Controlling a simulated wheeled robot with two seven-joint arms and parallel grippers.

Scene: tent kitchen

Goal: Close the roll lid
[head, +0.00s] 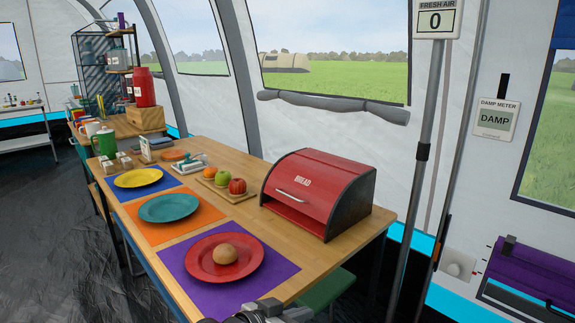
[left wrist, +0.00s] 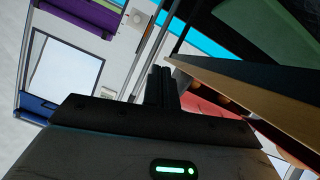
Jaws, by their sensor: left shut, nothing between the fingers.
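The bread bin (head: 350,208) stands at the right end of the wooden table, with dark side panels. Its red roll lid (head: 318,180) is marked BREAD and has a pale bar handle (head: 292,196). The lid is mostly down, with a dark gap showing beneath its front edge. My left gripper (head: 262,310) shows only in part at the bottom edge of the head view, in front of the table and apart from the bin. In the left wrist view its fingers (left wrist: 161,72) are together and empty. My right gripper is in neither view.
A red plate (head: 201,262) with a bun (head: 225,253) sits on a purple mat (head: 284,276) near the front. A board (head: 236,195) with fruit stands left of the bin. A grey pole (head: 407,230) rises beyond the table's right end. Bare tabletop lies before the bin.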

